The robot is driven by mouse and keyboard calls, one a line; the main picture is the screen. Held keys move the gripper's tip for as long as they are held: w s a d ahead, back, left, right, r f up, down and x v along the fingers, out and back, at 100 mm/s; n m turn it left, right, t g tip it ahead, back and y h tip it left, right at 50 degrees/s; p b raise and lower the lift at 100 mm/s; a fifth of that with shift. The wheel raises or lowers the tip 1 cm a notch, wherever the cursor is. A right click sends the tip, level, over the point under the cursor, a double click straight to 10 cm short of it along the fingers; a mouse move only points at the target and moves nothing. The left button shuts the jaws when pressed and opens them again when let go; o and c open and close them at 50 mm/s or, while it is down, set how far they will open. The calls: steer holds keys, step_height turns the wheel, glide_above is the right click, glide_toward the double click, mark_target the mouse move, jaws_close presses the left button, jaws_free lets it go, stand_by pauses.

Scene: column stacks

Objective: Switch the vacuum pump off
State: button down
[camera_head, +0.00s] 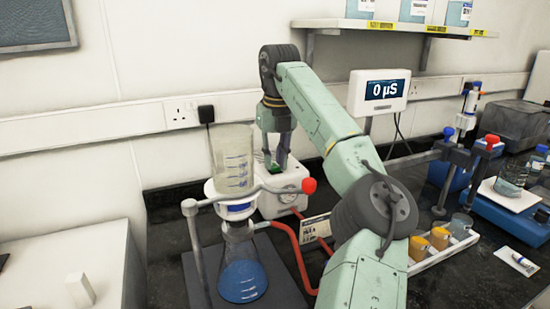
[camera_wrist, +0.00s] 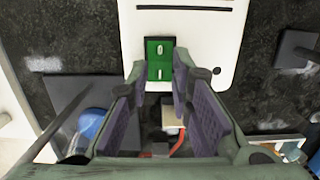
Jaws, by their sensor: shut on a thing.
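The vacuum pump (camera_head: 291,186) is a white box on the dark bench behind the filter flask. In the wrist view its white top (camera_wrist: 205,30) fills the upper middle. A green rocker switch (camera_wrist: 159,57) with two small white marks sits in a dark frame near the top's edge. It also shows as a small green patch in the head view. My gripper (camera_head: 274,163) points down at the pump's top. In the wrist view my gripper (camera_wrist: 160,78) has its purple-padded fingers on either side of the switch, shut on it. Which way the rocker is tipped I cannot tell.
A glass funnel (camera_head: 233,160) stands on a flask of blue liquid (camera_head: 242,272), left of the pump, with a red-knobbed clamp (camera_head: 309,186) close by. A red hose (camera_head: 300,262) runs at the front. A tray of jars (camera_head: 440,253) and a meter display (camera_head: 380,91) are to the right.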

mark_target(276, 168)
steer(key=c, duration=1.4)
jaws_free()
steer(key=shift+c, duration=0.2)
steer(key=shift+r, duration=0.1)
step_height(276, 168, up, 7)
steer(key=shift+s+d+r, duration=0.15)
steer(key=shift+s, duration=0.2)
